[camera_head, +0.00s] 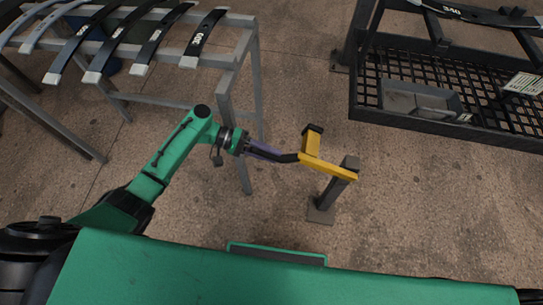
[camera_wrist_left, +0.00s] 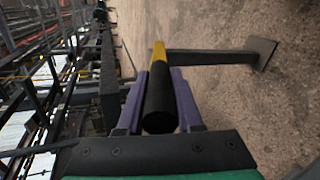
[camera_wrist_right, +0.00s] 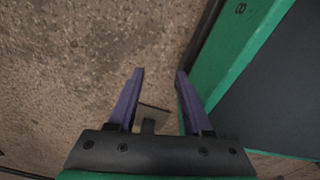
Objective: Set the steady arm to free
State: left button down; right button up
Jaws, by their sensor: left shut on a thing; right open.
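The steady arm (camera_head: 330,169) is a yellow bar on top of a dark post (camera_head: 334,190) with a square floor plate. A short yellow branch with a black end rises from the bar. A black handle (camera_head: 289,158) sticks out at its left end. My left gripper (camera_head: 272,154) is shut on this handle, which lies between the purple fingers in the left wrist view (camera_wrist_left: 160,104). My right gripper (camera_wrist_right: 158,75) is open and empty in the right wrist view, above the floor; it does not show in the head view. No free marking is readable.
A grey metal rack (camera_head: 236,60) with several dark leaf springs stands at the upper left, close to my left arm. A black mesh rack (camera_head: 480,118) with a grey bin (camera_head: 420,100) stands at the upper right. Bare concrete floor lies around the post.

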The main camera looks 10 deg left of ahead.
pick_arm(q)
jog(key=shift+w+a+f+h+b, duration=0.1)
jog(key=shift+a+f+h+b, duration=0.05)
jog(key=shift+f+b, duration=0.45)
jog(key=shift+a+f+h+b, duration=0.15)
jog(key=shift+f+b, duration=0.4)
jog(key=shift+f, duration=0.05)
pick_arm(e)
jog(key=w+a+r+b, duration=0.3)
jog(key=w+b, duration=0.1)
jog(key=w, duration=0.9)
pick_arm(q)
jog(key=f+h+b, duration=0.1)
jog(key=f+b, duration=0.2)
jog(key=a+f+h+b, duration=0.1)
jog(key=f+b, duration=0.1)
jog(key=shift+f+h, duration=0.2)
jog(key=shift+h, duration=0.1)
pick_arm(e)
jog(key=w+a+r, duration=0.1)
jog(key=r, duration=0.6)
jog(key=w+a+r+y, duration=0.1)
jog(key=w+a+r, duration=0.1)
jog(key=r, duration=0.5)
jog(key=shift+w+r+t, duration=0.15)
jog(key=shift+w+t, duration=0.1)
jog(key=shift+t, duration=0.15)
pick_arm(q)
jog(key=shift+s+f, duration=0.1)
jog(key=shift+s, duration=0.1)
